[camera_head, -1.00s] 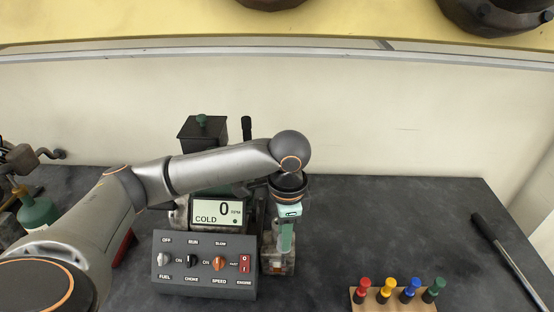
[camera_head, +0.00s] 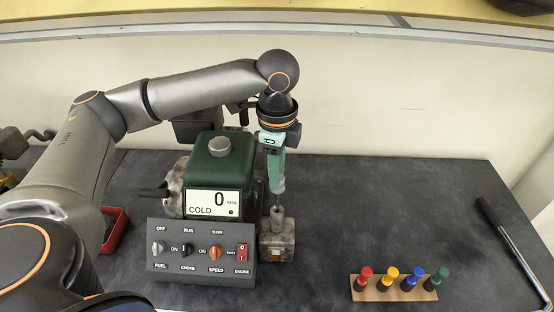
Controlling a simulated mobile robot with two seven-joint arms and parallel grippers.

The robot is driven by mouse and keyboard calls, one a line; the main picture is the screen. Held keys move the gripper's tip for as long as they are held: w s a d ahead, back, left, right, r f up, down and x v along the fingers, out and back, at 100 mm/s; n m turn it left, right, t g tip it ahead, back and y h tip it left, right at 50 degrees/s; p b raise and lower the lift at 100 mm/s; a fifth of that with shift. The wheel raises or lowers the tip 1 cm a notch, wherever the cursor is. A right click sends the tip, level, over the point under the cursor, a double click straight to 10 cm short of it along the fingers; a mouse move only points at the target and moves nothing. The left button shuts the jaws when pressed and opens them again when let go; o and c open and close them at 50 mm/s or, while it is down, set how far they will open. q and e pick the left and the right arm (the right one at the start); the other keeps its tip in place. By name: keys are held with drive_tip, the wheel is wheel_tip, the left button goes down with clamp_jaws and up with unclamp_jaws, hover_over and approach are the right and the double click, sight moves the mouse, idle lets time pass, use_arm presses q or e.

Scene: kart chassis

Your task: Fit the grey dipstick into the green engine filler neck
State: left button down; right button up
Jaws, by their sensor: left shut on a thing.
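The green engine (camera_head: 207,166) stands at the back of the bench behind the control panel, with a grey cap on top. My left gripper (camera_head: 277,176) points down just to the right of the engine and is shut on the grey dipstick (camera_head: 279,187), whose upper end shows below the fingers. Directly below is an upright grey neck (camera_head: 277,213) on a worn metal block (camera_head: 278,245). I cannot tell whether the dipstick's lower end is inside this neck or in front of it. My right gripper is not in view.
The control panel (camera_head: 201,254) with knobs, and a display (camera_head: 212,204) reading 0 and COLD, stand in front of the engine. A wooden rack (camera_head: 393,290) with coloured pegs is at front right. A black-handled bar (camera_head: 509,246) lies far right. The bench between is clear.

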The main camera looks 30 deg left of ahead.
sight(277, 206)
use_arm(q)
drive_tip(key=shift+f, duration=0.25)
drive_tip(key=shift+f+b, duration=0.35)
drive_tip(key=shift+f, duration=3.3)
drive_tip(key=shift+c, duration=2.4)
unclamp_jaws()
drive_tip(key=shift+r, duration=0.1)
